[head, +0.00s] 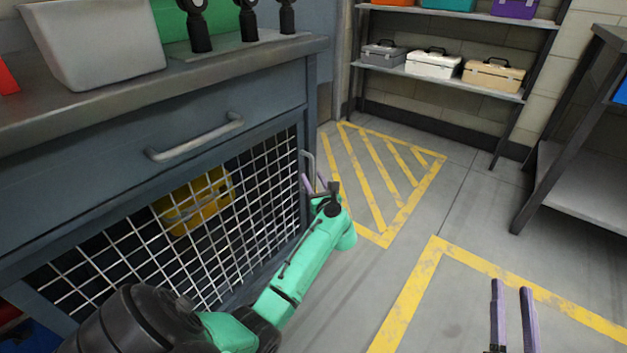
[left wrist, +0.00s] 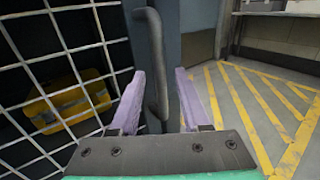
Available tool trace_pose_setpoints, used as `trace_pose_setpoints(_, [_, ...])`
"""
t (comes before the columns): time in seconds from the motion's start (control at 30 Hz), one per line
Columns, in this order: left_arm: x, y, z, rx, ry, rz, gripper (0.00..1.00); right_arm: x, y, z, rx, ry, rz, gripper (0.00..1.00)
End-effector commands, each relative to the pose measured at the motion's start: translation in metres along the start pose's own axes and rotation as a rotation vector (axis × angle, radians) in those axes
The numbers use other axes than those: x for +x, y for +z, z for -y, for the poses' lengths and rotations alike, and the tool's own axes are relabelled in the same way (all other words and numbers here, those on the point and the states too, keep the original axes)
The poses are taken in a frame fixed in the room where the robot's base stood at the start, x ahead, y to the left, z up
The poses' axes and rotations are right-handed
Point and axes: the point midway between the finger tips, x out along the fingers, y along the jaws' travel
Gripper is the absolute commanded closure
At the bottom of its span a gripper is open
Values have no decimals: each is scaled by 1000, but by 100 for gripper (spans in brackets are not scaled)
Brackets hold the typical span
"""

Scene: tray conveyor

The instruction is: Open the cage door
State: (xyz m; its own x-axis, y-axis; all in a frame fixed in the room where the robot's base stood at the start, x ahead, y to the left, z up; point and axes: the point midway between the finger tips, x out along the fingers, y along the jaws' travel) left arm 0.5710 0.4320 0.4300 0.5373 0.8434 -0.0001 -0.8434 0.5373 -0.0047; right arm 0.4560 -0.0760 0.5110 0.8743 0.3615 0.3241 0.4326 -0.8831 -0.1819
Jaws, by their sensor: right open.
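The cage door (head: 236,208) is a white wire mesh in a dark frame on the front of the blue-grey workbench; it looks closed. Its upright grey bar handle (head: 309,160) is at the right edge of the door. My left gripper (head: 314,185) is at this handle. In the left wrist view the handle (left wrist: 153,60) stands between the spread purple fingers of my left gripper (left wrist: 158,98), with a gap on each side. My right gripper (head: 513,300) is open and empty over the floor at the lower right.
A yellow case (head: 195,200) lies behind the mesh. A drawer with a bar handle (head: 195,138) is above the door. A grey bin (head: 92,45) stands on the bench top. Shelves with toolboxes (head: 433,64) are at the back. The yellow-marked floor right of the bench is clear.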

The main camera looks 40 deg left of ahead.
Motion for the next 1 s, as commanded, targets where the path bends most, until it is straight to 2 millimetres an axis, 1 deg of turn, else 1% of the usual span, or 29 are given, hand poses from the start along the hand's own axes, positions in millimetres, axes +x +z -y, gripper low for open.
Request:
trace_pose_setpoints(0.03, [0,0,0,0,0,0,68,0,0,0,0,0,0,50])
trace_pose_setpoints(0.07, [0,0,0,0,0,0,80,0,0,0,0,0,1,50])
trace_pose_setpoints(0.1, [0,0,0,0,0,0,95,0,0,0,0,0,1,50])
trace_pose_setpoints(0.13, [0,0,0,0,0,0,100,0,0,0,0,0,1,50])
trace_pose_setpoints(1.0, [-1,0,0,0,-1,-1,100,0,1,0,1,0,3,50])
